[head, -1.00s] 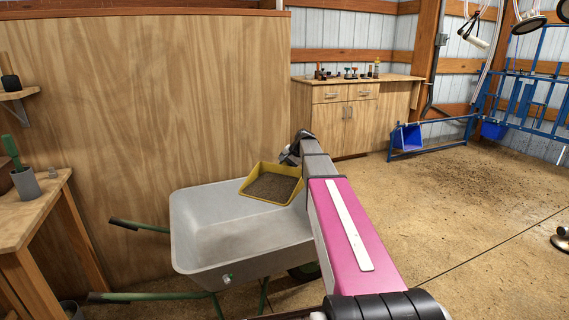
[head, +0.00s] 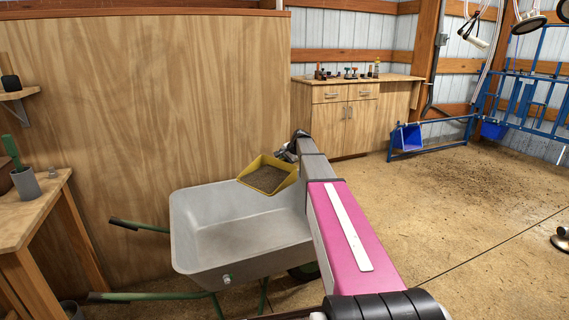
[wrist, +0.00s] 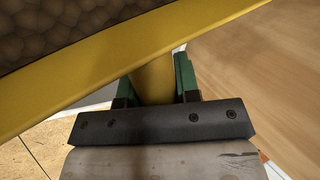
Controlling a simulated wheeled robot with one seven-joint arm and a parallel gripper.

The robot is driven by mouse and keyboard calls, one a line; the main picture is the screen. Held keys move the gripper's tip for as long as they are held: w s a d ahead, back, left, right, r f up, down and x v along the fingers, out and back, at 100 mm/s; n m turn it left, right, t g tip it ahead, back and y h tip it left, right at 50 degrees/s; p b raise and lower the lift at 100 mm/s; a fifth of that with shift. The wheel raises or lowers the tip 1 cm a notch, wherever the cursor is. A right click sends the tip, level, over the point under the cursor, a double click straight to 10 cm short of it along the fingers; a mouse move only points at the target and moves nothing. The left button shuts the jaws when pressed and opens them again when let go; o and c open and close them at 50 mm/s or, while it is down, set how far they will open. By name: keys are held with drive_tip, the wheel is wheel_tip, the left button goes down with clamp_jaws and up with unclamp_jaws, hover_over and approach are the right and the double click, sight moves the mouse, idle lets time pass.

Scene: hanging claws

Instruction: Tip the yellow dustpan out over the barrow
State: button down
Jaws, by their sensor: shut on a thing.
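The yellow dustpan (head: 268,176) holds brown dirt and hangs over the far right corner of the grey barrow (head: 245,235). It looks slightly tilted, with the dirt still in it. In the wrist view, the dustpan's yellow wall (wrist: 110,75) crosses the top, with lumpy brown dirt behind it. My gripper (wrist: 155,82) is shut on the dustpan's yellow handle, with a green finger on each side. In the head view my arm hides the handle. The barrow's tray looks empty where it shows.
A plywood partition (head: 140,110) stands close behind the barrow. A workbench (head: 35,210) is at the left, and a wooden cabinet (head: 345,125) is at the back. Open floor (head: 450,230) lies to the right.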

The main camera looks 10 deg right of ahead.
drive_tip(key=shift+s+a+r+n+t+h, duration=0.2)
drive_tip(key=shift+s+a+n+t+h, duration=0.1)
drive_tip(key=shift+s+a+t+h, duration=0.3)
drive_tip(key=shift+a+r+h, duration=0.1)
drive_tip(key=shift+r+h, duration=0.05)
drive_tip(key=shift+h, duration=0.15)
drive_tip(key=shift+s+a+r+n+t+h, duration=0.15)
drive_tip(key=shift+s+a+r+t+h, duration=0.25)
drive_tip(key=shift+r, duration=0.35)
drive_tip(key=shift+s+a+r+n+t+h, duration=0.25)
drive_tip(key=shift+a+r, duration=0.2)
drive_tip(key=shift+r, duration=0.3)
drive_tip(key=shift+s+a+r+n+t+h, duration=0.1)
drive_tip(key=shift+s+a+r+t+h, duration=0.3)
drive_tip(key=shift+r, duration=0.35)
drive_tip(key=s+a+r+n+t+h, duration=0.1)
drive_tip(key=s+a+r+t+h, duration=0.1)
drive_tip(key=s+a+r+t, duration=0.1)
drive_tip(key=shift+s+a+r+n+h, duration=0.35)
drive_tip(key=shift+s+a+r, duration=0.35)
drive_tip(key=shift+a+r, duration=0.7)
drive_tip(key=shift+w+d, duration=0.1)
